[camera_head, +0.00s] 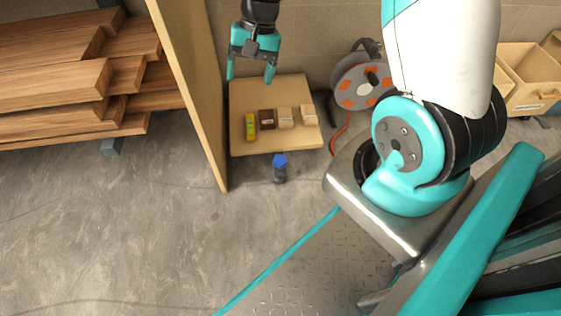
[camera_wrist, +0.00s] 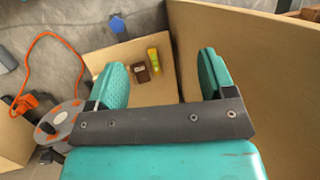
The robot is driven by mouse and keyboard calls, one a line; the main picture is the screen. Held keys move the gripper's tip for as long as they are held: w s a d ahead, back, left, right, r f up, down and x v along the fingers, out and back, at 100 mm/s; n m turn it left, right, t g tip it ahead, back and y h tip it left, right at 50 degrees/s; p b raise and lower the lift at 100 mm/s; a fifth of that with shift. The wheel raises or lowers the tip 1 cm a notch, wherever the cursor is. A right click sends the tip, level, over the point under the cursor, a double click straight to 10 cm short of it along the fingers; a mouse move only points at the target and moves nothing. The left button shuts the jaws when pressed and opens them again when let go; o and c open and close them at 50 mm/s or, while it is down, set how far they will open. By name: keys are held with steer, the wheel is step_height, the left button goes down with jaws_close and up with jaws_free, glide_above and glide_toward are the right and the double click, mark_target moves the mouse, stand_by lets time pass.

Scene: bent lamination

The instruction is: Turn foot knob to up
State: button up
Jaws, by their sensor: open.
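The foot knob (camera_head: 280,161) is a blue knob on a dark post at the front edge of a small wooden board. It also shows as a blue shape near the top of the wrist view (camera_wrist: 117,25). Its exact turn position is too small to tell. My gripper (camera_head: 250,74) has teal fingers and is open and empty above the board's back edge. The knob is beyond the board's front edge, apart from the fingers. In the wrist view my gripper (camera_wrist: 160,78) frames the board between its spread fingers.
The board (camera_head: 241,95) bears a yellow-green level (camera_head: 251,127), a dark brown block (camera_head: 267,119) and pale blocks (camera_head: 306,114). A tall wooden panel (camera_head: 190,80) stands close on its left. An orange-and-grey cable reel (camera_head: 358,82) is at right. Floor in front is clear.

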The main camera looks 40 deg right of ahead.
steer(key=d+f+m+b, duration=0.1)
steer(key=d+f+m, duration=0.4)
steer(key=d+f, duration=0.5)
steer(key=m+b, duration=0.1)
steer(key=m, duration=0.2)
glide_toward(280, 159)
steer(key=b+x, duration=0.8)
steer(key=shift+a+f+b, duration=0.15)
steer(key=shift+f+b, duration=0.2)
steer(key=shift+f, duration=0.05)
steer(key=shift+a+f, duration=0.2)
steer(key=shift+f, duration=0.2)
steer(key=c, duration=0.9)
